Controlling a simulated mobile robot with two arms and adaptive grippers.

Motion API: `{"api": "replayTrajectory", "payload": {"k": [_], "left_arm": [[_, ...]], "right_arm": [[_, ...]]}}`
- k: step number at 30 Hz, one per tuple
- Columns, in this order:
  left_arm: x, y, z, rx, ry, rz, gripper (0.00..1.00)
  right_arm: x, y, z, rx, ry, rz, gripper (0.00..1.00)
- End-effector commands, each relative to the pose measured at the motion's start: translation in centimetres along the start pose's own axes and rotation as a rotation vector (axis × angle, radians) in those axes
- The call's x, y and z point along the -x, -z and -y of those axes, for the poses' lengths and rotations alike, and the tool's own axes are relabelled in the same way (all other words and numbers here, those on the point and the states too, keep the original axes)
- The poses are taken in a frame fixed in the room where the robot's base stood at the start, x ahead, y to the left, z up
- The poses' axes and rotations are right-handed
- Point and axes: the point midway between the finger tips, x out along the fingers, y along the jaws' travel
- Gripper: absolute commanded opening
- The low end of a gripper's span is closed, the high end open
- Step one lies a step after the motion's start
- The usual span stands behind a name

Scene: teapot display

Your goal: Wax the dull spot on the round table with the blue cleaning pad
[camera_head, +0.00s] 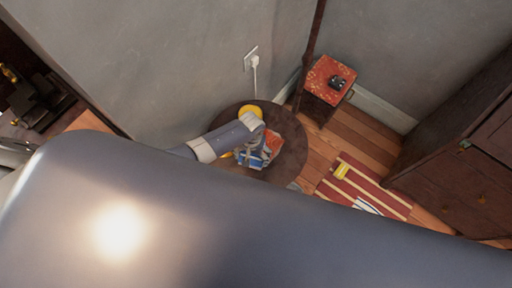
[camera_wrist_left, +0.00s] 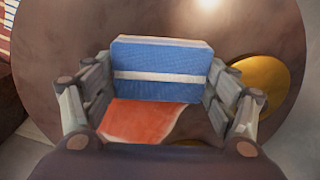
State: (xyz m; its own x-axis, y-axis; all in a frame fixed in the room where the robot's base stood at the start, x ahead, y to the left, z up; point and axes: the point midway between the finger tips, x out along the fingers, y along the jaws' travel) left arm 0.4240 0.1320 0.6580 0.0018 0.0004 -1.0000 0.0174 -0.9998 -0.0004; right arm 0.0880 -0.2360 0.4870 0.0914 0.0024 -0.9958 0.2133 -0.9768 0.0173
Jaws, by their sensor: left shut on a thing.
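The round table (camera_head: 292,160) is dark brown and stands near the wall corner; its top also fills much of the left wrist view (camera_wrist_left: 60,30). The blue cleaning pad (camera_wrist_left: 165,62), a block with a white stripe, is between the fingers of my left gripper (camera_wrist_left: 160,78), which is shut on it. In the head view the pad (camera_head: 254,160) and left gripper (camera_head: 250,152) are over the tabletop. I cannot tell whether the pad touches the table. I cannot pick out the dull spot. My right gripper is not in view.
An orange flat item (camera_wrist_left: 145,120) lies by the pad. A yellow round item (camera_head: 251,111) sits at the table's far edge. A small red-topped stand (camera_head: 327,78) is behind, a dark cabinet (camera_head: 455,165) right. My own arm covers the foreground.

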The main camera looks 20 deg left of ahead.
Motion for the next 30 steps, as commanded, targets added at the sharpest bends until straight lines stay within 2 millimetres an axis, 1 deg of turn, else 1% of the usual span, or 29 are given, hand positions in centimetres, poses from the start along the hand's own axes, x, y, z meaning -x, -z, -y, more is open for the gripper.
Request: {"api": "replayTrajectory", "payload": {"k": [1, 3, 8, 15, 19, 23, 30], "left_arm": [[0.4, -0.4, 0.1, 0.000, -0.001, 0.000, 0.60], [0.4, -0.7, 0.2, 0.000, -0.002, -0.001, 0.60], [0.1, -0.7, 0.6, 0.000, -0.002, -0.003, 0.60], [0.0, -0.1, 1.9, 0.001, -0.002, -0.005, 0.60], [-0.1, 0.2, 1.8, 0.000, -0.003, -0.005, 0.60], [-0.3, 1.0, 1.5, -0.001, -0.004, -0.005, 0.60], [-0.4, 3.0, 0.7, 0.000, -0.004, -0.006, 0.60]], "right_arm": [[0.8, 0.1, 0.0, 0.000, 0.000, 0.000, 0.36], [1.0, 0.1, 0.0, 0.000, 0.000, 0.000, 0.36], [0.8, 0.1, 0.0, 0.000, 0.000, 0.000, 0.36], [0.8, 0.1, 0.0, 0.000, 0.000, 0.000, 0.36], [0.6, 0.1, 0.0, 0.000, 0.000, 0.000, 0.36], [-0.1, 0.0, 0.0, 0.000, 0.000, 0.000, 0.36], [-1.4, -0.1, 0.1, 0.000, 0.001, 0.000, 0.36]]}}
